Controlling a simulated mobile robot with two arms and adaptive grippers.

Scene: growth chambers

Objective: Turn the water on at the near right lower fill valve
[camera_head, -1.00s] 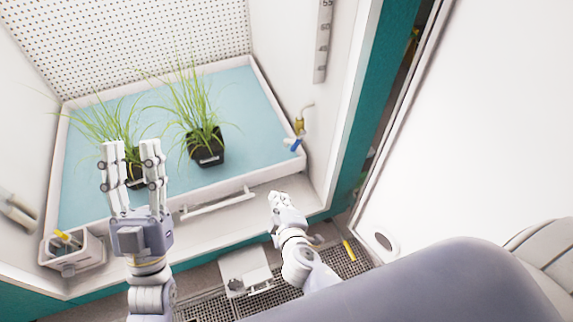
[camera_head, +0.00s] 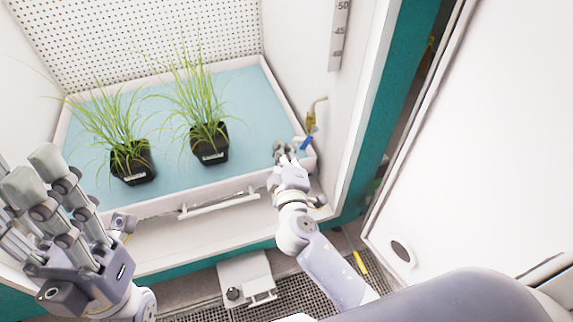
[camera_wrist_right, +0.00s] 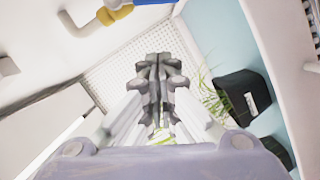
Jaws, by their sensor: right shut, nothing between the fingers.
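The fill valve (camera_head: 310,119) has a brass body on a bent pipe at the chamber's right wall, above the tray's front right corner. Its blue handle (camera_head: 305,142) slants beside the fingertips of my right gripper (camera_head: 285,150). I cannot tell whether they touch. In the right wrist view, the brass valve body (camera_wrist_right: 114,15) and part of the blue handle (camera_wrist_right: 154,2) show at the top edge, apart from the fingers. My right gripper (camera_wrist_right: 155,62) is shut and empty. My left gripper (camera_head: 32,172) is open and empty at the lower left.
Two black pots of grass (camera_head: 131,165) (camera_head: 209,146) stand on the blue-floored tray (camera_head: 255,92). A white handle bar (camera_head: 220,203) runs along the tray's front. The teal door frame (camera_head: 375,115) bounds the right side. A scale strip (camera_head: 339,35) hangs on the right wall.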

